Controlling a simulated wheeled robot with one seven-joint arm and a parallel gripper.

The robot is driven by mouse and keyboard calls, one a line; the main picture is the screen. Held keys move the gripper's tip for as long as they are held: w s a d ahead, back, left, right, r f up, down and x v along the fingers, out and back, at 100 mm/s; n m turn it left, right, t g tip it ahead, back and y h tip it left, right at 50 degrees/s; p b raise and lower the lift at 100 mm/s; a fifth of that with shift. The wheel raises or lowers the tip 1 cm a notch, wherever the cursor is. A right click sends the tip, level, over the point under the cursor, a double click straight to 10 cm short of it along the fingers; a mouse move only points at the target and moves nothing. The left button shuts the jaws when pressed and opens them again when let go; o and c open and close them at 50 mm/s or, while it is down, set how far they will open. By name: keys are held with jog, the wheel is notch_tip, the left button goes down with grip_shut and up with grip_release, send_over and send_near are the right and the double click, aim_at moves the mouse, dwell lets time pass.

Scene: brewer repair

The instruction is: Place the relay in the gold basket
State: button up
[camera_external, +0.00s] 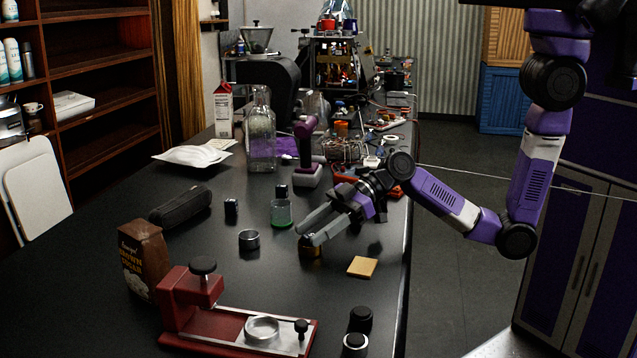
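My gripper (308,236) reaches in from the right, low over the black table. Its two long grey fingers are side by side with a gap between them. I cannot surely identify the relay; one small dark block (231,207) stands left of the gripper and another (282,191) stands behind the green-based glass.
A green-based glass (281,213) and a dark round tin (249,240) stand left of the gripper. A tan square (362,267) lies at right. A red press-like device (237,318), two black knobs and a brown sugar box (145,260) are in front. Clutter fills the back.

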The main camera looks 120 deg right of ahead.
dwell(0.5)
notch_tip(320, 180, up, 7)
jog(key=p, duration=0.6)
jog(key=shift+r, duration=0.1)
